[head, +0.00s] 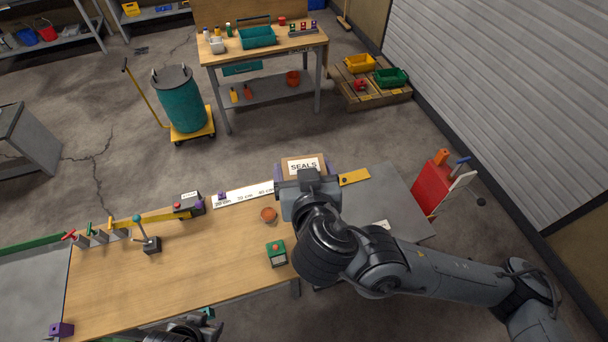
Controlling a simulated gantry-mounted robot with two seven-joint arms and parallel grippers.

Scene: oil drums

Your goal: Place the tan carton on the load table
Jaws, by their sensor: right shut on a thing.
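The tan carton (290,161), with a white "SEALS" label, is at the far edge of the workbench, beside a white ruler strip. My right gripper (304,170) is shut on it, reaching over from the near right. The gripper body hides the carton's near side and base, so I cannot tell whether it touches the surface. A grey metal table top (402,197) adjoins the wooden bench on the right; I cannot tell whether it is the load table. A dark part of my left arm shows at the bottom edge; its fingers cannot be made out.
The wooden bench (150,275) holds an orange-brown pot (268,214), a green box (276,253) and a yellow-handled tool (160,214). A yellow bar (354,177) lies right of the carton. A red stand (432,183) is beyond the grey top, whose middle is mostly clear.

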